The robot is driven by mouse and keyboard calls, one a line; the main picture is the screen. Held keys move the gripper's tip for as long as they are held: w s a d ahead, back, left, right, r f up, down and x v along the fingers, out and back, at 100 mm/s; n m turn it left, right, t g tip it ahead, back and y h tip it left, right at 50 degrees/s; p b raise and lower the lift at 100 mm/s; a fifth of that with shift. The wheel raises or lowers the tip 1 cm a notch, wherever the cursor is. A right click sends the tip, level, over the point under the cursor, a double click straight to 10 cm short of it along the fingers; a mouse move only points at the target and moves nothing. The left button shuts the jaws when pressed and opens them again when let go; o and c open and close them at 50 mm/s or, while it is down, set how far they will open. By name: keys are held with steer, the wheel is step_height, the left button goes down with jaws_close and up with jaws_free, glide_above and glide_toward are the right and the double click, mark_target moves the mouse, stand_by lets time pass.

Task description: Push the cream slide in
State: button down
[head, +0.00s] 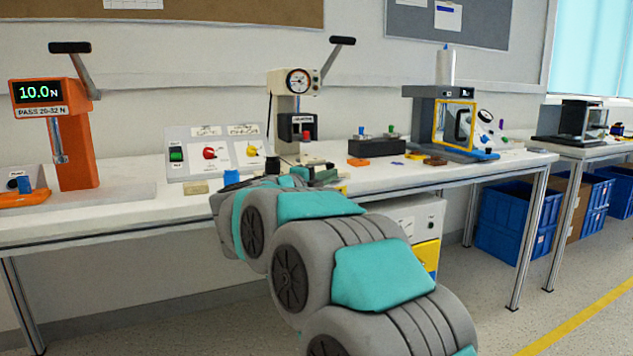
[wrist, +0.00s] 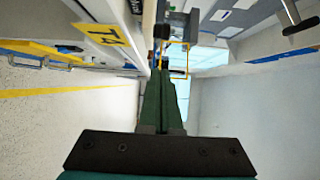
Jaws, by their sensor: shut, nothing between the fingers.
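A cream press with a round dial (head: 299,81) stands on the bench near the middle of the head view. A pale cream part (head: 304,158) at its foot appears to be the slide. It is partly hidden by my arm and gripper, and I cannot tell how far out it sits. My gripper (head: 326,176) is at the bench's front edge, just in front of and below the press foot. Its green fingers are together and empty in the wrist view (wrist: 166,90). I cannot tell whether they touch the slide.
A control panel (head: 226,152) with coloured knobs and a small cream block (head: 195,187) are to the left. An orange force tester (head: 73,140) stands farther left. A black box (head: 374,147) and a grey machine (head: 445,115) are to the right. A cabinet (head: 425,225) is below the bench.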

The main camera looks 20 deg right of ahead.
mark_target(313, 164)
steer(key=shift+w+d, duration=0.2)
steer(key=shift+w, duration=0.5)
steer(key=shift+w+d, duration=0.25)
steer(key=shift+w, duration=0.4)
steer(key=shift+w+d, duration=0.2)
steer(key=shift+w, duration=0.5)
steer(key=shift+w+a+r+p, duration=0.1)
steer(key=shift+w+r+p, duration=0.05)
steer(key=shift+w+p, duration=0.35)
steer(key=w+p, duration=0.4)
steer(key=w, duration=0.4)
steer(key=shift+a, duration=0.1)
steer(key=shift+s, duration=0.1)
